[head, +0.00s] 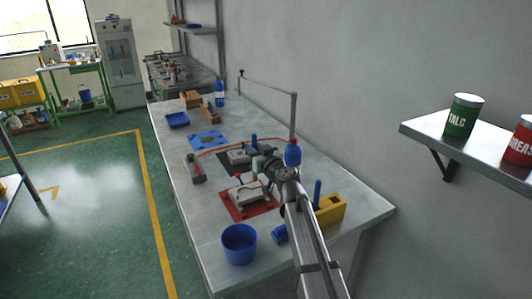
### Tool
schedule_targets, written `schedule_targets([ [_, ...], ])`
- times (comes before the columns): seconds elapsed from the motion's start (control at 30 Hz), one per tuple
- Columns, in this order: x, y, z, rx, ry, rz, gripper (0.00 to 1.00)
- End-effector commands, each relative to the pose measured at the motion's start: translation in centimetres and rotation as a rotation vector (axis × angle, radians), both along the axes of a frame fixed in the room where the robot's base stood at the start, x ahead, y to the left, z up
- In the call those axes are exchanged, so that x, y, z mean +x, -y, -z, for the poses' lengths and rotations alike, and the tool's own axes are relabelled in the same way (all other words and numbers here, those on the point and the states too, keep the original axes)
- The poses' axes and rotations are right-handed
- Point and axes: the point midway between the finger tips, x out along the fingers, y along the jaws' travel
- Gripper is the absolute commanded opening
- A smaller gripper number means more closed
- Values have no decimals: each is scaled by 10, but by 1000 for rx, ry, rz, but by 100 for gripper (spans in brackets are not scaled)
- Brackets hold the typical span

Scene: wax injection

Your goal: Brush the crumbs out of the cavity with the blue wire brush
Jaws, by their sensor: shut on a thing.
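My gripper (258,167) is above the bench, close to the two moulds; its fingers are small and partly hidden by my wrist. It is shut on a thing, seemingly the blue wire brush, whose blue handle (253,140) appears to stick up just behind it. The bristles are hidden. A pale grey mould block (249,193) lies on a red mat (237,212), just below and left of the gripper. A second grey block (238,157) lies behind, on a dark mat. Crumbs and the cavity's inside are too small to tell.
A blue bowl (239,245) stands at the near bench edge. A yellow block (330,209) with an upright blue handle (318,192) is right of my arm. A metal rail (268,87) and wall bound the right. A blue tray (177,120) lies far left.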

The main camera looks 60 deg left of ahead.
Motion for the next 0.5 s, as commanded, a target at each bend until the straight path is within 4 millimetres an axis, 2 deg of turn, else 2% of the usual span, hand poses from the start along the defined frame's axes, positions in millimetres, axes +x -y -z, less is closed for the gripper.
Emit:
schedule_targets([
  [0.3, -28, -2, -21, 0, 1, -175, 0],
  [0.5, -33, 0, -15, -1, 0, -199, 0],
])
